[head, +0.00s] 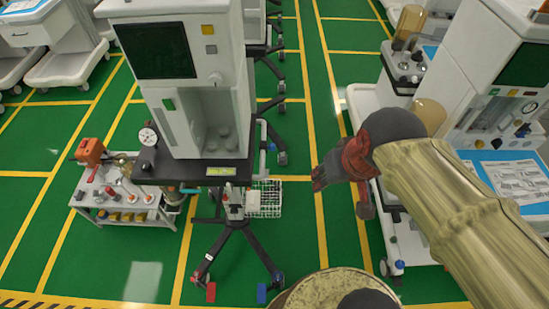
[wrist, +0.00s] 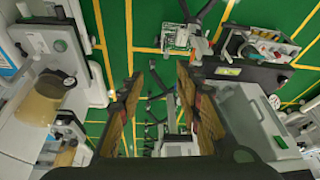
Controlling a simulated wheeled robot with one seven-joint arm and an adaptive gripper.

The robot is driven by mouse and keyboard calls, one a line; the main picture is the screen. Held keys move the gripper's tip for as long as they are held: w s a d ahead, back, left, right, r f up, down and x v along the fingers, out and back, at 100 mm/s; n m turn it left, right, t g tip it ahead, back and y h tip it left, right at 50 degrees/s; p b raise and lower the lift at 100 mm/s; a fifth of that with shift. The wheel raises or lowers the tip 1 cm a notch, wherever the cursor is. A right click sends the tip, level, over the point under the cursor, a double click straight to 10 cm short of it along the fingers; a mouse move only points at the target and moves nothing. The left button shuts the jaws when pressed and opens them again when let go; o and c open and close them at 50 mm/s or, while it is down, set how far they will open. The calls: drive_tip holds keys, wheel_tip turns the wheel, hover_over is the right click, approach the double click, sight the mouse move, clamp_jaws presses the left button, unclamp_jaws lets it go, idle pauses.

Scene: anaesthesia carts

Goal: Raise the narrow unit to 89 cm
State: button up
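The narrow unit (head: 188,75) is a white cabinet with a dark screen, standing on a black shelf over a single column with a splayed, wheeled base (head: 236,228). A small lit green display (head: 221,171) is on the shelf's front edge; its digits are too small to read. A red pedal (head: 211,292) and a blue pedal (head: 262,293) sit at the front of the base. My gripper (head: 318,176) is to the right of the shelf, apart from it. In the wrist view my gripper (wrist: 158,88) is open and empty, with the display (wrist: 228,71) to its right.
A white wire basket (head: 265,198) hangs beside the column. A low cart (head: 120,208) with an orange device (head: 90,151) stands to the left. A larger white machine (head: 478,75) is close on the right. Green floor with yellow lines is clear in front of the unit.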

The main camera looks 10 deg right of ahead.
drive_tip(key=w+a+f+m+g+y+b, duration=0.1)
drive_tip(key=w+f+g+y+b, duration=0.1)
drive_tip(key=w+f, duration=0.65)
drive_tip(key=w+a+f+m+g+y+b, duration=0.1)
drive_tip(key=w+a+f+g+y+b, duration=0.1)
drive_tip(key=w+f, duration=0.65)
drive_tip(key=t+y+b, duration=0.1)
drive_tip(key=y, duration=0.1)
approach(264, 164)
drive_tip(key=f, duration=0.1)
drive_tip(key=b+x, duration=0.2)
drive_tip(key=x, duration=0.5)
drive_tip(key=shift+a+f, duration=0.2)
drive_tip(key=shift+a, duration=0.2)
drive_tip(key=shift+c, duration=1.3)
clamp_jaws()
